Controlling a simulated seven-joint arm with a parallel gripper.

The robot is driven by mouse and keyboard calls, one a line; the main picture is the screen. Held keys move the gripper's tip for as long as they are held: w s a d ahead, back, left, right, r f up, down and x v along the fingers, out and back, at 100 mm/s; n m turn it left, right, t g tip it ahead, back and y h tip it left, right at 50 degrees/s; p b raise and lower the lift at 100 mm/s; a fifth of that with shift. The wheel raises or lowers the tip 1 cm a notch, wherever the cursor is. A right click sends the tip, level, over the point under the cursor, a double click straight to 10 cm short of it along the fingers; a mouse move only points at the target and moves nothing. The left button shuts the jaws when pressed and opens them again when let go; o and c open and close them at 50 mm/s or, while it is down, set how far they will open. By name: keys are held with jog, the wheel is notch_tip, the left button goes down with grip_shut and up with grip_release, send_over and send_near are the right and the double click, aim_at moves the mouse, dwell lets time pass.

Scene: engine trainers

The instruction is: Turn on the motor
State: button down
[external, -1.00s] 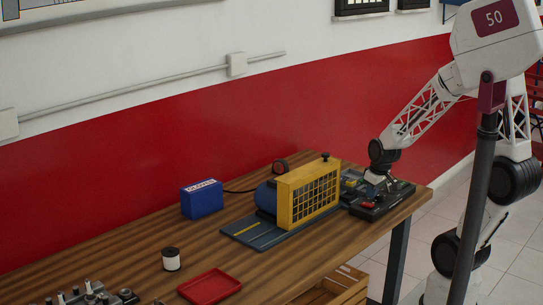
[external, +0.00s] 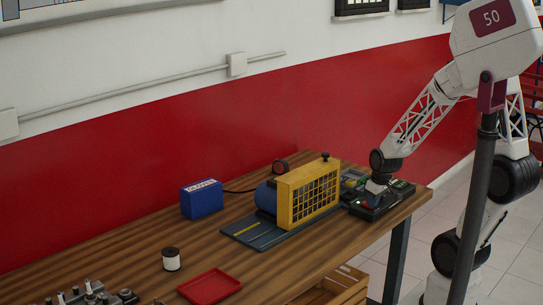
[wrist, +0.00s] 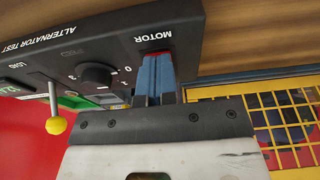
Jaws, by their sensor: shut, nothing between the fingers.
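A dark control panel (wrist: 80,50) carries the words ALTERNATOR TEST, LOAD and MOTOR in the wrist view; the dark unit (external: 368,213) also shows at the right end of the bench. My gripper (wrist: 156,62) is shut and empty, its blue fingertips right at the MOTOR label. A thin red sliver shows at the tips; the fingers hide most of what lies there, so I cannot tell the switch's position or whether they touch it. In the external view my gripper (external: 375,188) points down over the unit.
A black knob (wrist: 97,75) and a yellow-tipped lever (wrist: 55,124) stand beside the fingers on the panel. A yellow guard cage (external: 308,193) is close to the unit. A blue box (external: 202,199) and red tray (external: 210,286) are farther left.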

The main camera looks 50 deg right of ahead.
jog(key=shift+w, duration=0.15)
jog(key=shift+w+r, duration=0.3)
jog(key=shift+w, duration=0.25)
jog(key=shift+r, duration=0.1)
dwell(0.4)
jog(key=shift+v, duration=0.85)
jog(key=s+v, duration=0.2)
jog(key=v, duration=0.9)
jog(key=shift+s, duration=0.25)
jog(key=shift+r, duration=0.1)
